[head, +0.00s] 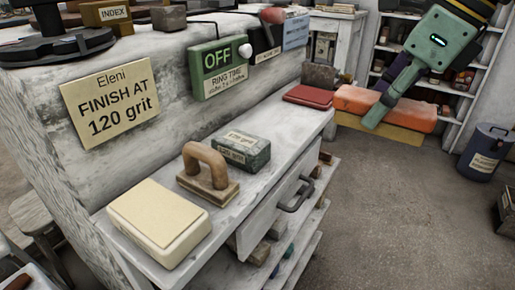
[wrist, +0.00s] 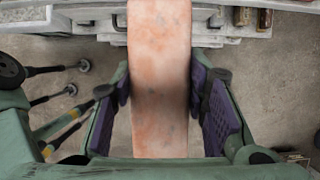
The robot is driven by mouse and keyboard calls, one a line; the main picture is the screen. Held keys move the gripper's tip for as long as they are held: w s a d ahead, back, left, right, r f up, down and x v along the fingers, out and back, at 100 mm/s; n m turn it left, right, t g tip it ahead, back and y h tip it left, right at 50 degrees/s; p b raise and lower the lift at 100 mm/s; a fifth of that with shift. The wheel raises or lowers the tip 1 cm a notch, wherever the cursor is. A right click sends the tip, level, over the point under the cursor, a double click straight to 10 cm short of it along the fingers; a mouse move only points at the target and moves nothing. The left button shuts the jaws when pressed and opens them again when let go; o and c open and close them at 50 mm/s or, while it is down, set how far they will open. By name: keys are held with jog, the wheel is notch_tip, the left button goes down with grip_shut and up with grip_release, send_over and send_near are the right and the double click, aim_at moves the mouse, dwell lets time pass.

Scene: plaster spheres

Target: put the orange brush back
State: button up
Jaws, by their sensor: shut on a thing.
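The orange brush (head: 412,112) has a worn orange back and a tan underside, and hangs level off the right end of the bench in the head view. My gripper (head: 384,103) is shut on it, with one green finger across its near side. In the wrist view the brush (wrist: 160,50) runs as a long orange block between the two purple pads of my gripper (wrist: 162,95). The brush's underside is hidden in the wrist view.
The white bench shelf (head: 262,178) holds a cream block (head: 158,225), a wooden-handled float (head: 207,178), a grey-green block (head: 242,150) and a dark red flat block (head: 309,95). A drawer handle (head: 298,194) juts out. A blue bin (head: 484,152) stands right on open floor.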

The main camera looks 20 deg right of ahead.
jog(key=shift+s+f, duration=0.15)
jog(key=shift+f, duration=0.1)
jog(key=w+a, duration=0.4)
jog(key=w, duration=0.1)
jog(key=w+a+f, duration=0.1)
jog(key=w+a, duration=0.3)
jog(key=w, duration=0.1)
jog(key=w+a+f, duration=0.1)
jog(key=w+a, duration=0.2)
jog(key=w, duration=0.2)
jog(key=shift+a+f+p, duration=0.25)
jog(key=shift+a+p, duration=0.05)
jog(key=shift+a, duration=0.1)
notch_tip(320, 180, down, 4)
jog(key=shift+r, duration=0.1)
jog(key=shift+w+a+f, duration=0.15)
jog(key=shift+f, duration=0.2)
jog(key=shift+f, duration=0.1)
jog(key=o, duration=1.2)
jog(key=shift+o, duration=0.2)
